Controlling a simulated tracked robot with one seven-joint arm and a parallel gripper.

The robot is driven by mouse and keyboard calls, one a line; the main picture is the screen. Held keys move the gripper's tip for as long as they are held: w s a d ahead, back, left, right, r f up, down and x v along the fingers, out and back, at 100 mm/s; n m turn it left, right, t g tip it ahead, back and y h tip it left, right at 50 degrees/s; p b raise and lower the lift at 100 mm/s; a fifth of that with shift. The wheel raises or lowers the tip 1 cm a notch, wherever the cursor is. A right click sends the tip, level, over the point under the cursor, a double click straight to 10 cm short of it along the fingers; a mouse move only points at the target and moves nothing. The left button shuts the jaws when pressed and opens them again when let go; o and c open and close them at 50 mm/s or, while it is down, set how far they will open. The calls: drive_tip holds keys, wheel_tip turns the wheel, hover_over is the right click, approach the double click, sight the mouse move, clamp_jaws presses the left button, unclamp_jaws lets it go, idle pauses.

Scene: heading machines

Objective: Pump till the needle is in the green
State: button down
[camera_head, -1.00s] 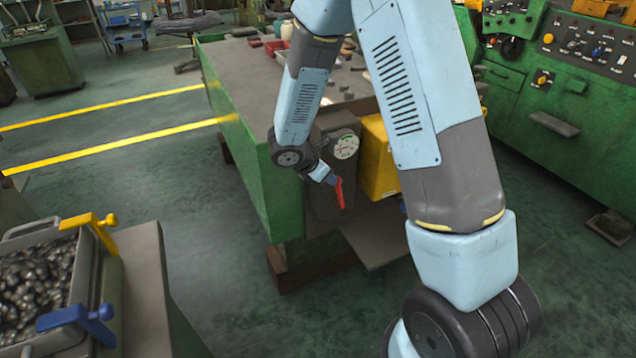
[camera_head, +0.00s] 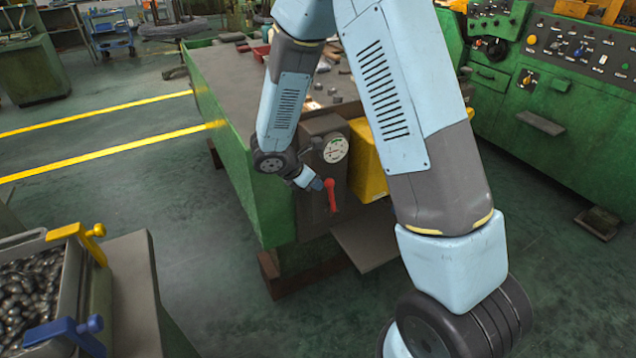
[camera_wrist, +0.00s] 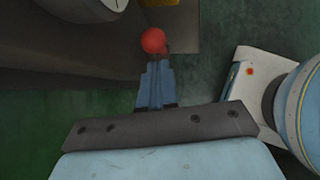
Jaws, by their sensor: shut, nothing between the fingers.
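A round white gauge (camera_head: 335,149) sits on a dark grey box (camera_head: 312,207) at the end of the green bench. It has a green patch on its dial; the needle is too small to read. Below it hangs a red lever (camera_head: 332,197), pointing down. In the wrist view its round red end (camera_wrist: 153,40) lies just beyond my fingertips. My gripper (camera_head: 319,184) is shut and empty, just left of the lever's upper part; whether it touches cannot be told. My gripper (camera_wrist: 157,64) also shows in the wrist view. Only the gauge's edge (camera_wrist: 90,6) shows there.
A yellow box (camera_head: 368,165) stands right of the gauge box. The green bench (camera_head: 225,75) carries small parts. A bin of metal pieces (camera_head: 75,300) with yellow and blue clamps is at lower left. A green control cabinet (camera_head: 560,130) is at right. The floor between is clear.

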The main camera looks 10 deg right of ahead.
drive_tip(key=v, duration=1.1)
drive_tip(key=n+t+h, duration=0.2)
drive_tip(key=n, duration=1.7)
approach(332, 199)
drive_tip(key=shift+w+a+x, duration=0.1)
drive_tip(key=shift+w+x, duration=0.05)
drive_tip(key=shift+x, duration=0.7)
drive_tip(key=shift+w+a+x, duration=0.1)
drive_tip(key=shift+w+x, duration=0.1)
drive_tip(key=shift+x, duration=0.65)
drive_tip(key=shift+w+a+x, duration=0.1)
drive_tip(key=shift+w+x, duration=0.05)
drive_tip(key=shift+x, duration=0.7)
drive_tip(key=shift+r, duration=0.1)
